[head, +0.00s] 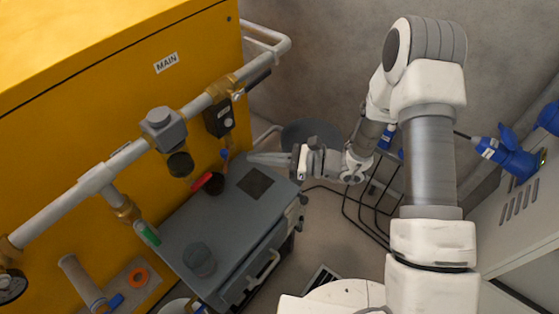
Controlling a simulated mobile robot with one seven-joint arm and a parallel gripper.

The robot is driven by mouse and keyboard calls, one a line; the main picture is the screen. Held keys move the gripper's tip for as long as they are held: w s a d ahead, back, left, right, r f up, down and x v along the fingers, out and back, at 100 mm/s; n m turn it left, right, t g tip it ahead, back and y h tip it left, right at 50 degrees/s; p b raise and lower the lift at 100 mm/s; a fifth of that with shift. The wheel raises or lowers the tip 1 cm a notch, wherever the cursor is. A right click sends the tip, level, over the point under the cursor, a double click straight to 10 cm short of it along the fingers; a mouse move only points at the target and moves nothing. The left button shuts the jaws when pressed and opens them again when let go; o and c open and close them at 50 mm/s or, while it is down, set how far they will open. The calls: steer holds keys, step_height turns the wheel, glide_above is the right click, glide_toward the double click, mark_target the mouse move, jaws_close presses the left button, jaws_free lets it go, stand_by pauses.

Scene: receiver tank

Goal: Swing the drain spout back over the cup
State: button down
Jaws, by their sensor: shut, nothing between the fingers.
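My gripper (254,158) is shut and empty, its fingers pointing left above the back of the grey cart, short of a small blue part (224,154) under the pipe. I cannot tell surely which part is the drain spout. A tan pipe stub (80,279) with a blue end (115,301) slants down at the lower left. A pale round rim (174,306), perhaps the cup, shows at the bottom edge, mostly cut off or hidden by the cart. My gripper is well apart from both.
A pale pipe (60,211) with fittings runs along the yellow cabinet (60,120). Blue-ended equipment (510,157) stands at right.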

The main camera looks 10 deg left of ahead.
mark_target(227, 153)
steer(key=shift+a+f+b, duration=0.1)
steer(key=shift+a+b, duration=0.45)
steer(key=shift+a, duration=1.95)
